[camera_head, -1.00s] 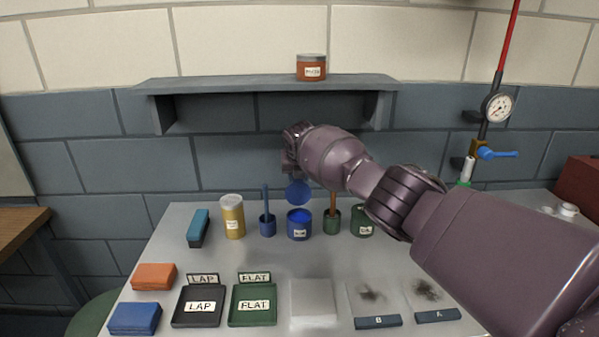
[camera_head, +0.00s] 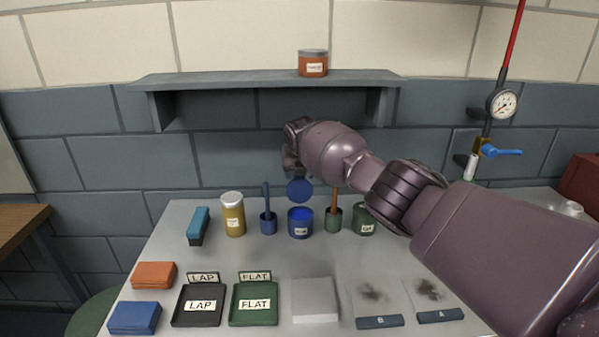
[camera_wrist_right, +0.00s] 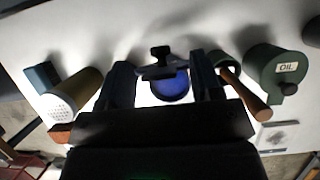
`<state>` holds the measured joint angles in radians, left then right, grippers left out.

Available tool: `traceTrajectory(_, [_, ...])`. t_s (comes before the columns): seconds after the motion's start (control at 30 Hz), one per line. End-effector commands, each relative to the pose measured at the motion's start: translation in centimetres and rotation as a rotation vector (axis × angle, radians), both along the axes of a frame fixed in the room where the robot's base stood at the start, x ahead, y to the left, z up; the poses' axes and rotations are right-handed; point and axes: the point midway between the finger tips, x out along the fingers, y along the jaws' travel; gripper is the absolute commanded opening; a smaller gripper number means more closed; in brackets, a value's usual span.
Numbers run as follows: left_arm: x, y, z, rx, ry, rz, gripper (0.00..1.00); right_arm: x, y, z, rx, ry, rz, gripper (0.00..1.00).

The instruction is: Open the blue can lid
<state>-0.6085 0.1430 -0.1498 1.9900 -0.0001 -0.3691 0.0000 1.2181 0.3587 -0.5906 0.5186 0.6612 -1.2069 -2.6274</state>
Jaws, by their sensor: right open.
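The blue can (camera_head: 300,227) stands on the bench with its mouth open and blue showing inside. Its round blue lid (camera_head: 299,190) stands raised above the back of the can. My right gripper (camera_head: 291,168) is just above and behind the lid; its fingertips are partly hidden in the head view. In the right wrist view my right gripper (camera_wrist_right: 163,75) has its two fingers spread wide on either side of the can's blue inside (camera_wrist_right: 172,88). A dark knob-like part (camera_wrist_right: 160,53) lies between the fingers and apart from both. My left gripper is out of view.
A green cup with a brown handle (camera_head: 333,221) and a green oil can (camera_head: 364,222) stand right. A shelf (camera_head: 220,80) hangs above; trays lie in front.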

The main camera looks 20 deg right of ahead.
Motion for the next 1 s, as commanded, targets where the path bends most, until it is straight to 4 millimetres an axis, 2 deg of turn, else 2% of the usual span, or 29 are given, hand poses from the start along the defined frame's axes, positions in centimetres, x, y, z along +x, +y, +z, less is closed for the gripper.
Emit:
traceTrajectory(0.37, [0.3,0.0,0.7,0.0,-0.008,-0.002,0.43,-0.2,0.0,1.0,0.0,-0.004,0.002,0.6])
traceTrajectory(0.57, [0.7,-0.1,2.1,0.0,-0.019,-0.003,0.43,-1.1,0.3,3.0,0.0,-0.005,0.003,0.6])
traceTrajectory(1.0, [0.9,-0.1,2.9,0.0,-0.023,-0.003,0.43,-3.3,0.8,8.0,-0.001,-0.005,0.001,0.6])
